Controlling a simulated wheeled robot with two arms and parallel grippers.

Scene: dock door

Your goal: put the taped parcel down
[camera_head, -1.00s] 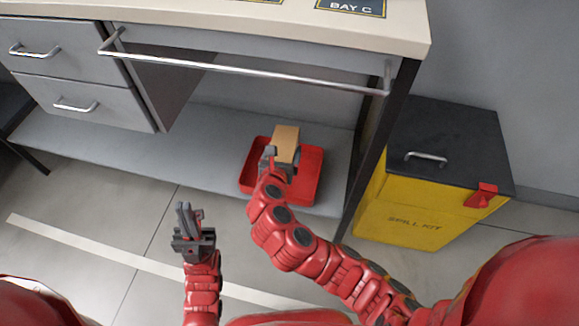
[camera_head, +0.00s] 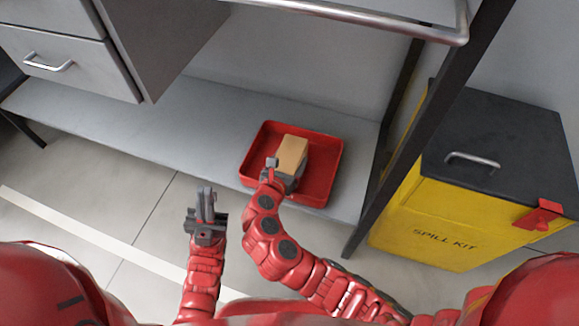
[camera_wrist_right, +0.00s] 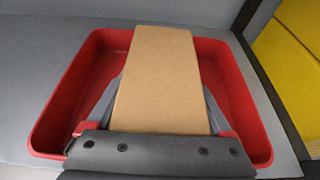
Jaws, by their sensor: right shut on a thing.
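The taped parcel (camera_head: 292,154) is a tan cardboard box; no tape can be made out on it. My right gripper (camera_head: 281,171) is shut on the near end of the parcel, over the red tray (camera_head: 328,187) on the lower shelf. In the right wrist view the parcel (camera_wrist_right: 160,75) lies between the two grey fingers (camera_wrist_right: 160,110), with the tray's walls (camera_wrist_right: 244,100) around it. Whether its underside touches the tray floor is hidden. My left gripper (camera_head: 206,212) is empty, away from the shelf over the floor; its fingers look close together, and their gap is unclear.
The grey lower shelf (camera_head: 170,120) is bare left of the tray. A dark table leg (camera_head: 425,140) stands right of the tray, with a yellow spill kit box (camera_head: 430,225) beyond it. A drawer unit (camera_head: 70,55) and a metal rail (camera_head: 370,15) are above.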

